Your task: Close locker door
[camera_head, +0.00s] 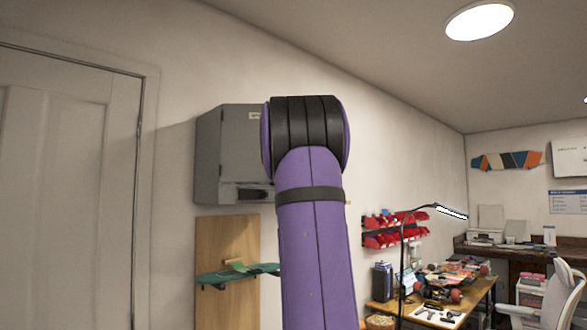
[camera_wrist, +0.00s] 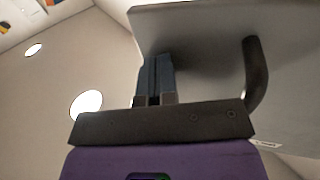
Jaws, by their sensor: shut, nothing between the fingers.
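The grey locker (camera_head: 208,158) hangs on the wall left of the middle in the head view. My purple arm hides its right part, and a dark gap shows low on its front. In the wrist view a grey panel (camera_wrist: 190,22), which looks like the locker door, fills the upper right. It carries a dark curved handle (camera_wrist: 257,75). My gripper (camera_wrist: 152,62) is shut and empty, its fingertips close to the panel, left of the handle. I cannot tell whether they touch it. The head view does not show the gripper.
A closed white door (camera_head: 70,190) stands at the left. Below the locker a wooden board (camera_head: 225,250) holds a green skateboard deck (camera_head: 235,275). A cluttered workbench (camera_head: 480,300), red bins (camera_head: 390,238) and a white chair (camera_head: 560,295) stand at the right.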

